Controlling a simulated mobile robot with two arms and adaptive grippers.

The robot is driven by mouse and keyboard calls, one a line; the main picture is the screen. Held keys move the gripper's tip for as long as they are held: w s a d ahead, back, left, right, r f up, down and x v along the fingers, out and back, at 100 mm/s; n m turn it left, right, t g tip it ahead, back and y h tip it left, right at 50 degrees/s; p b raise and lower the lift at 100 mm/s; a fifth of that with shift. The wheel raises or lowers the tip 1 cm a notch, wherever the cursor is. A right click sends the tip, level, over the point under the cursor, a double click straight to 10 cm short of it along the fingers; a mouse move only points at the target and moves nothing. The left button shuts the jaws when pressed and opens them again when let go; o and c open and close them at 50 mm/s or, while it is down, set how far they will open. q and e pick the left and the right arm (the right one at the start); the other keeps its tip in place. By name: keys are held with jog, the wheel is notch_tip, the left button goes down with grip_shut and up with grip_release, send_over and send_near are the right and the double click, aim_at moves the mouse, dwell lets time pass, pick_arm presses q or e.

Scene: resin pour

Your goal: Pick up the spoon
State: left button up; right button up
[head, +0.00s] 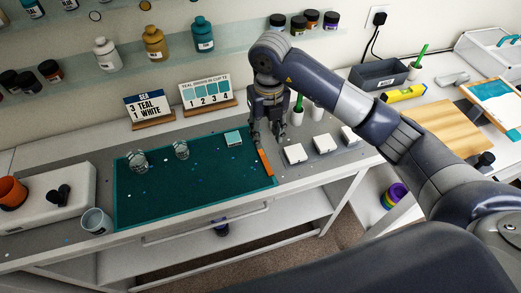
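A slender orange tool (265,162), which looks like the spoon, lies along the right edge of the dark green mat (200,207). Its far end is hidden close under my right gripper (268,140). The gripper reaches down from above, its two dark fingers apart, just behind the visible orange part. I cannot tell whether the fingers touch it. My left gripper is out of view.
Two small clear cups (138,160) and a teal tile (233,139) are on the mat. White blocks (294,154) stand right of the gripper. Number cards (206,92) stand behind. A white scale (50,205) and grey cup (96,221) are at left.

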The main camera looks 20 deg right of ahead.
jog(key=p, duration=0.2)
send_over(264, 159)
jog(key=f, duration=0.5)
jog(key=shift+s+d+f, duration=0.1)
jog(key=shift+s+d, duration=0.2)
jog(key=shift+d, duration=0.05)
jog(key=shift+a+f+p, duration=0.15)
jog(key=shift+f+p, duration=0.15)
jog(key=shift+f, duration=0.3)
jog(key=f, duration=0.1)
jog(key=f+p, duration=0.1)
jog(key=f, duration=0.1)
jog(key=shift+w+a+f+p, duration=0.15)
jog(key=shift+w+f+p, duration=0.05)
jog(key=shift+p, duration=0.1)
jog(key=shift+f, duration=0.4)
jog(key=shift+f, duration=0.15)
grip_shut()
